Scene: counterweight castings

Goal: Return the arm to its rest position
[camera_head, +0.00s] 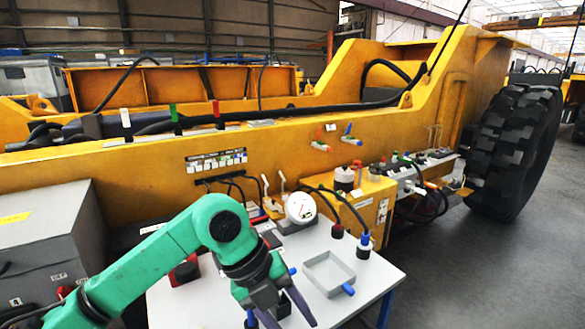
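My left arm is green and comes in from the lower left. Its dark gripper (287,316) points down over the near part of the white table (372,278). The two fingers are spread apart with a gap between them. A dark object (283,303) shows in or behind that gap; I cannot tell whether the fingers touch it. My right arm and gripper are not in view.
A grey square tray (328,274) with a blue handle lies on the table, right of my gripper. A white round gauge (300,208) and dark blue-topped and red-topped pieces stand behind. A large yellow vehicle frame (150,182) blocks the back. A grey box (40,240) stands left.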

